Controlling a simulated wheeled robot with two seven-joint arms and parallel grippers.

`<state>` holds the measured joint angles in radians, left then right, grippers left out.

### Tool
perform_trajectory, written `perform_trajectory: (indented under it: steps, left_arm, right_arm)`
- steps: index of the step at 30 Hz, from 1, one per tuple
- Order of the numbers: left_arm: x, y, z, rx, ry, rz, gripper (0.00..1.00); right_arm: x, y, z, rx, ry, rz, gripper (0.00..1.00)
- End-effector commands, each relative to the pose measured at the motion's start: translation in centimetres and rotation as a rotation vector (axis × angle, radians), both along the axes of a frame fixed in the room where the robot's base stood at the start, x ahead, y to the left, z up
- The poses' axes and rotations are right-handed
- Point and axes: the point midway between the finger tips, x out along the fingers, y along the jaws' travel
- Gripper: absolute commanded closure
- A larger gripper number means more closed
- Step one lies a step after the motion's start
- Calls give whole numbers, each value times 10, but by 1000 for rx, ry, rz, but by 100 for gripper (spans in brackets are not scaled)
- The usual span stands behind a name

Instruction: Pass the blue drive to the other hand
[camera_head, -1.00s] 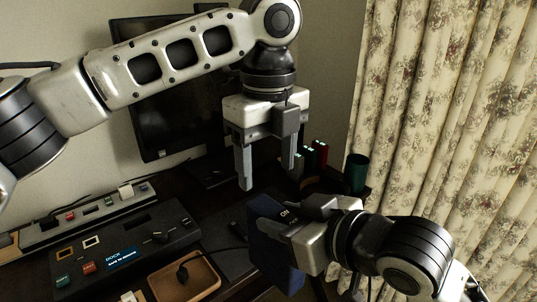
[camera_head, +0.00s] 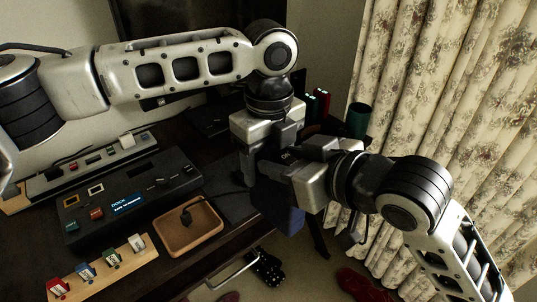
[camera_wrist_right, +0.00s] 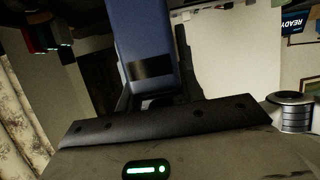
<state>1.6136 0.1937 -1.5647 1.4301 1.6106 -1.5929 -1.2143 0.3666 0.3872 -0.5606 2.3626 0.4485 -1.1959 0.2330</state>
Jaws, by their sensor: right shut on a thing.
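The blue drive (camera_head: 283,213) is a dark blue block held in the air right of the desk, its upper part mostly covered by my grippers. In the wrist view the blue drive (camera_wrist_right: 150,30) stands between the fingers of my right gripper (camera_wrist_right: 155,78). My right gripper (camera_head: 285,168) is shut on it from the right. My left gripper (camera_head: 262,160) points down from above, its fingers at the drive's upper end. Whether these fingers touch or clamp the drive is hidden.
A dock console (camera_head: 130,195) with a lit screen is on the desk. A wooden tray (camera_head: 165,243) holds a dark item. A wooden rack (camera_head: 72,290) holds several small coloured blocks. A dark green cup (camera_head: 358,120) is behind. The curtain (camera_head: 455,90) hangs at right.

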Motion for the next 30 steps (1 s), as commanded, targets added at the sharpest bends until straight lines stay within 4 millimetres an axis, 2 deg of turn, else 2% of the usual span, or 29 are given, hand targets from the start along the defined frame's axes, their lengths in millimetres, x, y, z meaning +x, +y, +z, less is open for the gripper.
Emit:
perform_trajectory:
  steps: [1,8,9,12,20,23,26,29,30]
  left_arm:
    - [0,0,0,0,0,0,36]
    - [0,0,0,-1,-1,0,100]
    - [0,-1,2,-4,-2,-1,100]
    - [0,-1,2,-4,-2,-1,100]
    - [0,-1,2,-3,-1,0,100]
    - [0,0,2,-2,-1,0,100]
    - [0,0,1,-2,-1,0,100]
    - [0,0,1,-2,-1,0,100]
    - [0,0,1,-2,-1,0,100]
  right_arm:
    - [0,0,2,3,-5,0,100]
    - [-1,1,2,4,-5,4,100]
    - [-1,2,2,5,-5,6,59]
    - [-1,2,2,5,-4,7,37]
    - [0,0,0,2,0,1,37]
    - [-1,-2,-11,-1,19,-5,37]
    - [-4,-8,-38,-6,64,-22,37]
    - [-11,-18,-80,-6,125,-56,37]
    - [-15,-23,-100,0,152,-78,37]
